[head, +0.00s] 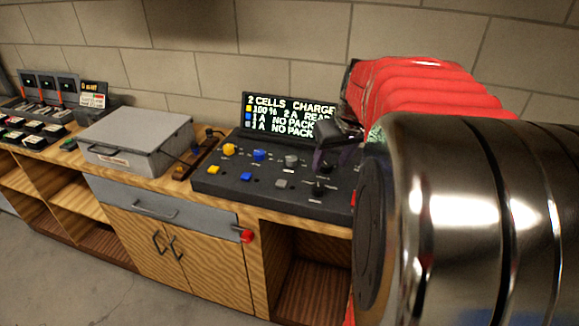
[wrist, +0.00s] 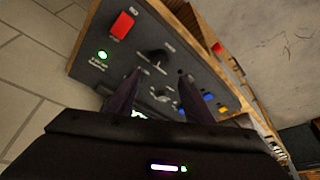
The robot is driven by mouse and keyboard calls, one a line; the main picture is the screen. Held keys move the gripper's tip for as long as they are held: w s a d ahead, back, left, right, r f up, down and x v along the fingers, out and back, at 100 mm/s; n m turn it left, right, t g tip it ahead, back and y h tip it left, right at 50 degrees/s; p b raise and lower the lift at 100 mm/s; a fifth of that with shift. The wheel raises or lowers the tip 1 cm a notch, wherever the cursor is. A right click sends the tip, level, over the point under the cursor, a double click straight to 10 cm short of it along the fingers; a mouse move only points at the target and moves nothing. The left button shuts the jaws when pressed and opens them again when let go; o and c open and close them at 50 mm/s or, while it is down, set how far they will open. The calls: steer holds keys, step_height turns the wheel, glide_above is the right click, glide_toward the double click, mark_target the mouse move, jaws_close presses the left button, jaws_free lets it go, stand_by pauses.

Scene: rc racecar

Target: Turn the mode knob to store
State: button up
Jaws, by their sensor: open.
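The black control panel (head: 235,184) lies on the bench, carrying yellow, blue, grey and black controls. A black knob (head: 319,188) stands near its front right; I take it to be the same black knob (wrist: 155,57) just beyond my fingertips in the wrist view. I cannot read which knob is marked mode or store. My gripper (wrist: 160,76) is open over the panel, its dark fingers apart, with a pale-topped control (wrist: 160,96) partly showing between them. In the head view my gripper (head: 333,148) hangs above the panel's right part, and my arm hides the panel's right end.
A lit screen (head: 290,115) behind the panel reads "2 CELLS CHARGE". A grey metal case (head: 135,138) stands to the left. A red switch (wrist: 122,25) and green light (wrist: 102,54) are near the black knob. A brick wall (head: 290,40) rises behind the bench.

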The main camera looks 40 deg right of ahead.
mark_target(319, 187)
steer(key=x, duration=1.3)
steer(key=shift+f, duration=0.25)
steer(key=shift+c, duration=0.2)
